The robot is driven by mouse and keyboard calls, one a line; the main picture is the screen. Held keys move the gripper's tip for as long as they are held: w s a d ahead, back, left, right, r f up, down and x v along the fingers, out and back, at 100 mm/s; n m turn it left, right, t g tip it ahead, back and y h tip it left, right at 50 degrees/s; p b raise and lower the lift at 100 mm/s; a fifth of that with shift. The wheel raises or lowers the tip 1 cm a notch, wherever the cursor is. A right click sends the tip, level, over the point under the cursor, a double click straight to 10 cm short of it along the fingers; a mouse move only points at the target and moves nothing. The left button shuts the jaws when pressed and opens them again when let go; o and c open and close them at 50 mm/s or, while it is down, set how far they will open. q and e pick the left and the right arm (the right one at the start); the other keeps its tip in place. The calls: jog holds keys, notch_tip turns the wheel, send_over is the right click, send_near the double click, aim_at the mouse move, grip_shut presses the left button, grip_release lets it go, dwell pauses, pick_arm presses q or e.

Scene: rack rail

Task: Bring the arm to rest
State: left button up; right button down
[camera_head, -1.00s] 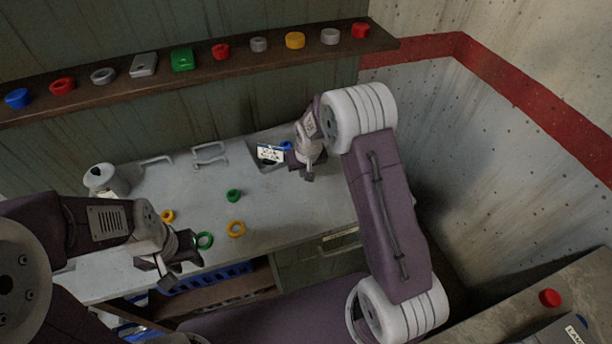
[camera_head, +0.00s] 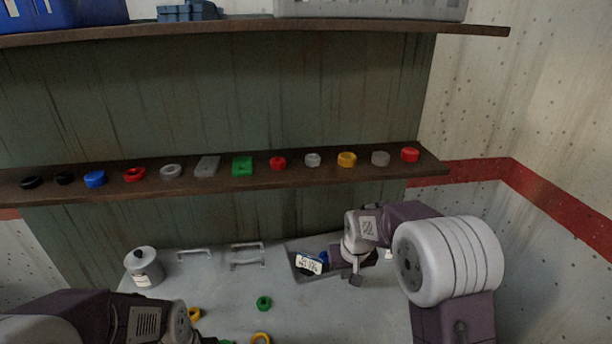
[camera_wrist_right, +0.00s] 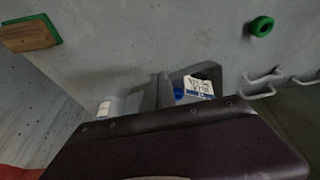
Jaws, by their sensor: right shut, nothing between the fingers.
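My right gripper (camera_head: 355,279) points down over the right back of the grey worktop (camera_head: 220,300), beside a dark bin or recess (camera_head: 296,259) with a white label. In the right wrist view its fingers (camera_wrist_right: 157,92) are together and empty. Something blue (camera_head: 323,257) lies by the label, partly hidden. My right forearm fills the right of the head view. My left arm (camera_head: 145,322) enters at bottom left, and its fingers are cut off by the lower edge.
A rack rail (camera_head: 220,184) carries several coloured rings and blocks along the back wall. A higher shelf (camera_head: 240,25) holds bins.

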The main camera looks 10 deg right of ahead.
jog(key=s+d+f+g, duration=0.1)
jog(key=s+f+g, duration=0.1)
jog(key=s, duration=1.9)
jog(key=shift+s+f, duration=0.15)
jog(key=shift+f, duration=0.2)
jog(key=shift+d, duration=0.1)
